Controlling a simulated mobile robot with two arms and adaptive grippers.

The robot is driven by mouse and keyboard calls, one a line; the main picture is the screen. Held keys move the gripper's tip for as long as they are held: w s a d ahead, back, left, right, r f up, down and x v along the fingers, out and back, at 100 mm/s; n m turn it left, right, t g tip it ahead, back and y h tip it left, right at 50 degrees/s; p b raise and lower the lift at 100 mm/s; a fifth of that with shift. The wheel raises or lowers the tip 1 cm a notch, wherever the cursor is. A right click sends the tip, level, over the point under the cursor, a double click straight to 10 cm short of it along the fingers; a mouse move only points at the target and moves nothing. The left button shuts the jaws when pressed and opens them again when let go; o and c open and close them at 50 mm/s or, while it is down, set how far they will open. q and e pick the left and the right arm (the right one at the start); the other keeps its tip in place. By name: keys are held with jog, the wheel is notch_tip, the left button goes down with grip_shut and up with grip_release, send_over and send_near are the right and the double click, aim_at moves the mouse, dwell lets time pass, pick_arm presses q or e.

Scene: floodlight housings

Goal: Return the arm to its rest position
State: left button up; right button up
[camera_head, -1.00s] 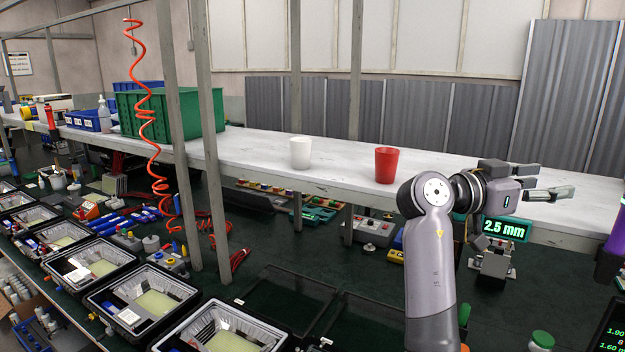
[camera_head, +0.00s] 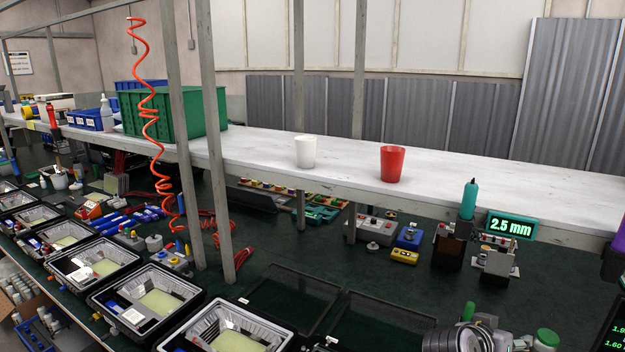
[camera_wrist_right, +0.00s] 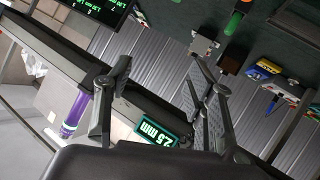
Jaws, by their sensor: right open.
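My right gripper (camera_wrist_right: 158,72) is open and empty in the right wrist view, its two fingers spread wide apart with nothing between them. My left arm and gripper are in no view.
A white cup (camera_head: 305,152) and a red cup (camera_head: 393,163) stand upright on the white shelf (camera_head: 260,150). Black trays with housings (camera_head: 150,300) line the left bench.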

jog(key=s+a+f+n+y, duration=0.2)
jog(key=s+a+f+y, duration=0.1)
jog(key=s+f, duration=0.3)
jog(key=s+a+f+n+y, duration=0.25)
jog(key=s+f, duration=0.25)
jog(key=f, duration=0.3)
jog(key=s+a+f+n+g+y, duration=0.25)
jog(key=s+a, duration=0.25)
jog(key=s, duration=0.3)
jog(key=s+a+f+n+g+y, duration=0.1)
jog(key=s+a+f+n+y, duration=0.3)
jog(key=s, duration=0.5)
notch_tip(320, 180, down, 28)
jog(key=a+m+b, duration=0.1)
jog(key=a+b, duration=0.1)
jog(key=b, duration=0.3)
pick_arm(q)
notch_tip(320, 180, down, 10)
jog(key=b, duration=0.5)
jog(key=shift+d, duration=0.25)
pick_arm(e)
jog(key=s+d+f+g, duration=0.1)
jog(key=s+f, duration=0.7)
jog(key=f, duration=0.3)
jog(key=s+d+f+g+h, duration=0.1)
jog(key=s+d+f, duration=0.1)
jog(key=s+f, duration=0.7)
notch_tip(320, 180, down, 3)
jog(key=shift+s+f, duration=0.1)
jog(key=shift+s, duration=0.15)
